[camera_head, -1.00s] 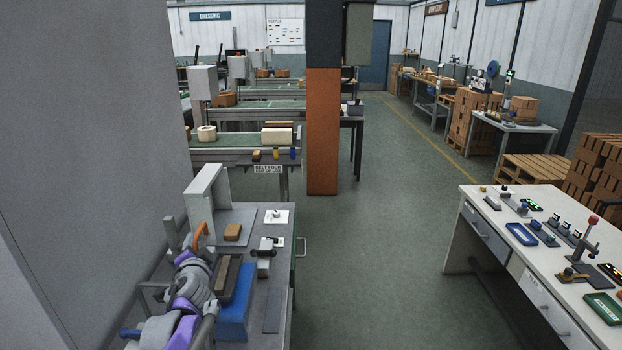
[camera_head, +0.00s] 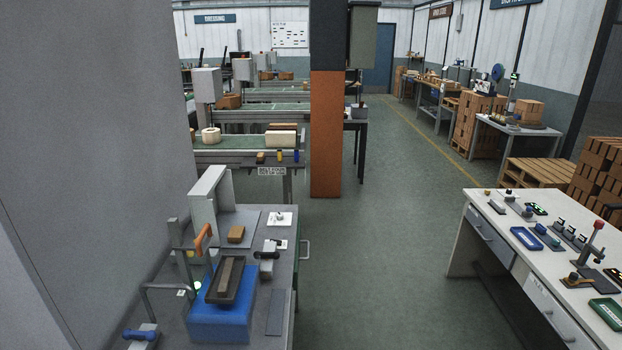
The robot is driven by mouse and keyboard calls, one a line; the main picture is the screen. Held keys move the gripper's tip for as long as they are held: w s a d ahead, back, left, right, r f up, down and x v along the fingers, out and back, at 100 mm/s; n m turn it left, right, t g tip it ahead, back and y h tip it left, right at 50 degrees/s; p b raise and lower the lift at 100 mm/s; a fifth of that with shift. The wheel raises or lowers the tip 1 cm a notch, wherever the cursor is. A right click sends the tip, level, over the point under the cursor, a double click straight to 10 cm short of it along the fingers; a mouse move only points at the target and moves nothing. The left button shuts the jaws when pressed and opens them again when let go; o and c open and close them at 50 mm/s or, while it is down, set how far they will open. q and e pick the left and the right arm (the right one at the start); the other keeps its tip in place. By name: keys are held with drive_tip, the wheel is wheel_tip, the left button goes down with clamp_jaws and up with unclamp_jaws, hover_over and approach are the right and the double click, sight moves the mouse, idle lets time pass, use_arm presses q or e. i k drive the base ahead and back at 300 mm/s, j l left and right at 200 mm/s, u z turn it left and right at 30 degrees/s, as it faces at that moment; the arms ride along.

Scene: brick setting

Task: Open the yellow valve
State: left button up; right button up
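No part is clearly readable as a yellow valve. On the front edge of the nearest conveyor station, a small upright yellow piece (camera_head: 279,157) stands next to a small upright blue piece (camera_head: 297,156), above a white label (camera_head: 271,171); they are too small to make out in detail. On the white table at right, a yellow-orange lever (camera_head: 575,280) lies on a dark base. Neither of my grippers is in view.
At lower left, a grey bench (camera_head: 282,285) carries a blue block (camera_head: 222,318) with a brick mould (camera_head: 232,280), and an orange-handled lever (camera_head: 203,238). An orange-and-black column (camera_head: 326,130) stands mid-room. Green floor (camera_head: 390,260) between bench and white table (camera_head: 470,235) is free.

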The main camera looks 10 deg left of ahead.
sight(189, 254)
drive_tip(key=u, duration=1.25)
